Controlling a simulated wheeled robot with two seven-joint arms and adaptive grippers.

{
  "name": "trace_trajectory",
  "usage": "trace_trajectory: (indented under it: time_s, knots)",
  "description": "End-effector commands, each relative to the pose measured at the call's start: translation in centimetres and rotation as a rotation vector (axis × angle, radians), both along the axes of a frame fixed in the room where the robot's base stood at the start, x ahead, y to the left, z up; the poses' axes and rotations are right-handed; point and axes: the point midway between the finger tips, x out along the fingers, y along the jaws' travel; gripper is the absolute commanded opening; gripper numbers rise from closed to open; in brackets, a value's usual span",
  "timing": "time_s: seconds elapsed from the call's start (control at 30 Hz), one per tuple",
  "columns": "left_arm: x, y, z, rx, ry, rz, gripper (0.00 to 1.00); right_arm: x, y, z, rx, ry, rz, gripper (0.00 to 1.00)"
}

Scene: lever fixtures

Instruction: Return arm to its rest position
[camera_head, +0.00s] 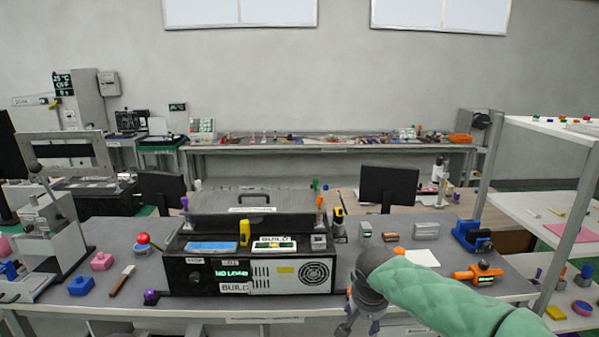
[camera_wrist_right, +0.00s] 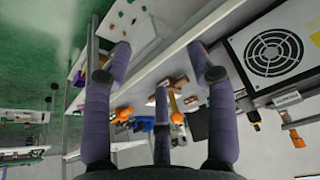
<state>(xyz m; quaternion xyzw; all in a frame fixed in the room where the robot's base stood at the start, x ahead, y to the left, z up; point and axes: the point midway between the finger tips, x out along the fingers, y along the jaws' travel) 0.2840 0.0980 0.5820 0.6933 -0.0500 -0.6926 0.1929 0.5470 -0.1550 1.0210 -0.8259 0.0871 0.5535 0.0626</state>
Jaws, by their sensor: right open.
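My right arm (camera_head: 450,295), in a green padded sleeve, comes in from the lower right in the head view. Its gripper (camera_head: 358,318) hangs by the front edge of the workbench, right of the black build unit. In the right wrist view the purple fingers (camera_wrist_right: 160,62) are spread apart with nothing between them. The lever fixture (camera_head: 45,222) stands at the left of the bench, with its lever (camera_head: 40,180) raised. A red ball knob (camera_head: 143,238) shows beside the build unit. My left gripper is not in view.
The black build unit (camera_head: 205,273) with a fan grille fills the middle of the bench. Right of it lie an orange tool (camera_head: 478,274), a blue vise (camera_head: 470,236) and a white sheet (camera_head: 422,258). A white shelf (camera_head: 555,140) stands at the right.

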Motion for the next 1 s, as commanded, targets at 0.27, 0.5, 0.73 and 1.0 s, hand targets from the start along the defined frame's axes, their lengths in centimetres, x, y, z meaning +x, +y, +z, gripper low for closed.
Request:
trace_trajectory:
  time_s: [0.27,0.5,0.73,1.0]
  knots:
    - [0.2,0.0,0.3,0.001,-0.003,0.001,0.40,0.0,1.3,-5.1,0.034,0.056,0.063,0.57]
    - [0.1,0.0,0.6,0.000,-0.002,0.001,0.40,-0.8,2.8,-11.7,0.096,0.119,0.130,0.57]
    - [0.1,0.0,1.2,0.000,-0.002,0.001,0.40,-4.3,4.7,-21.7,0.211,0.209,0.193,0.57]
    - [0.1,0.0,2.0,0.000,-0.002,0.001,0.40,-13.2,6.2,-33.7,0.368,0.290,0.184,0.57]
